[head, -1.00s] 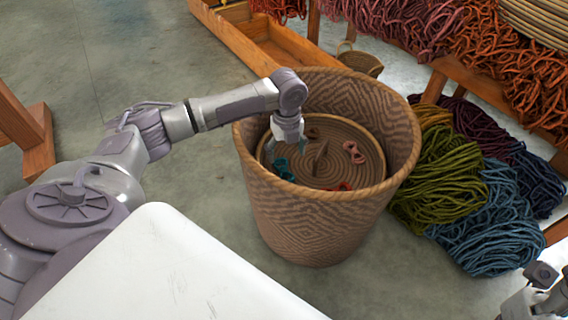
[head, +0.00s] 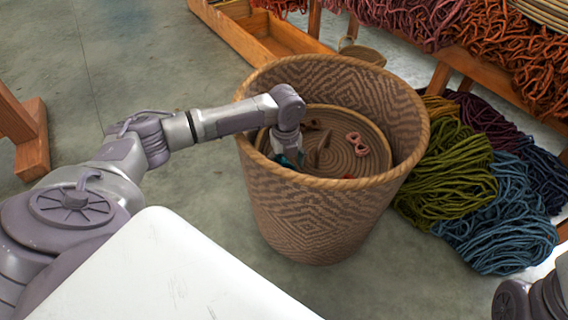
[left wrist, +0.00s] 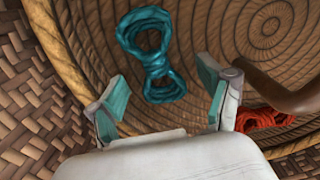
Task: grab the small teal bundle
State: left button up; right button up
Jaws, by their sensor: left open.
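The small teal bundle (left wrist: 155,68) is a figure-eight twist of wool. In the left wrist view it lies on the coiled woven surface (left wrist: 215,50) inside the tall basket (head: 315,215). My left gripper (left wrist: 165,95) is open, its teal-padded fingers spread to the left and right of the bundle's near end, with nothing between them that I can see held. In the head view my left gripper (head: 287,156) reaches down inside the basket's left side and hides most of the bundle. My right gripper is not in view; only part of my right arm shows at bottom right.
A pink bundle (head: 357,144) and a red bundle (left wrist: 265,118) lie in the same basket, with a brown upright piece (left wrist: 290,98) near the red one. The basket rim (head: 408,165) surrounds my wrist. Green skeins (head: 445,175) and blue skeins (head: 505,225) lie at the right.

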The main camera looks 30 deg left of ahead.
pick_arm(q)
jog(key=c, duration=0.9)
